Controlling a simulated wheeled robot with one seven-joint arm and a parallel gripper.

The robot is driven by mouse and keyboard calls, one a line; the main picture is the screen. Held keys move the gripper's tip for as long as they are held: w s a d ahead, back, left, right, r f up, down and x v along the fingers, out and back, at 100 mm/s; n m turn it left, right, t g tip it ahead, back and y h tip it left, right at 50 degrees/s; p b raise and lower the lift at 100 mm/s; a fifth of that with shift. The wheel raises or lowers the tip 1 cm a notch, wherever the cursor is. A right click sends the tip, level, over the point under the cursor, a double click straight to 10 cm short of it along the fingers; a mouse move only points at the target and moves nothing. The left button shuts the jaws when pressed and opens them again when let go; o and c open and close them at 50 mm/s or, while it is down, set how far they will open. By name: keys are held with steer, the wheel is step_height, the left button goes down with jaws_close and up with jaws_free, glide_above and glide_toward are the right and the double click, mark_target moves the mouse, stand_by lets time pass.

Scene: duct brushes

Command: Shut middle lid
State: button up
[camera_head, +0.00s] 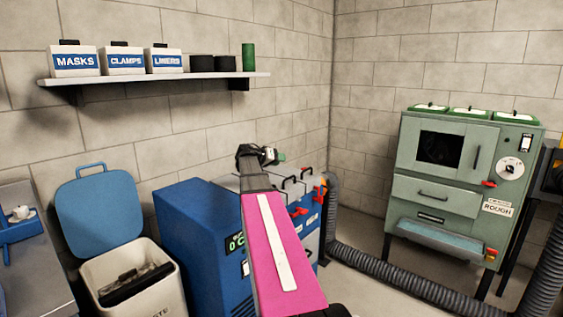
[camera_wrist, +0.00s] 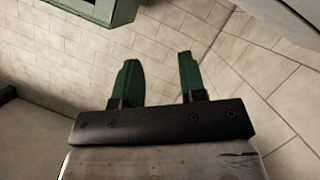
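A green cabinet (camera_head: 445,160) at the right in the head view has a row of green-rimmed lids on top: a left lid (camera_head: 429,108), a middle lid (camera_head: 471,113) and a right lid (camera_head: 513,118). They look low and flat, but are too small to tell if any is ajar. A blue unit (camera_head: 190,235) has a pale top with black handles (camera_head: 291,179), partly hidden by my pink arm; I cannot tell its lids' state. My gripper (camera_head: 272,156) is above that unit, away from the green cabinet. Its green fingers in the wrist view (camera_wrist: 160,75) are apart and empty.
A bin with a raised blue lid (camera_head: 100,210) stands at the left. A wall shelf (camera_head: 160,77) holds labelled boxes and cans. A grey ribbed hose (camera_head: 400,285) runs along the floor before the green cabinet. Part of a green thing (camera_wrist: 120,12) shows at the wrist view's top left.

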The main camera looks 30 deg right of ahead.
steer(key=v, duration=0.8)
steer(key=shift+a, duration=0.4)
steer(key=shift+r, duration=0.15)
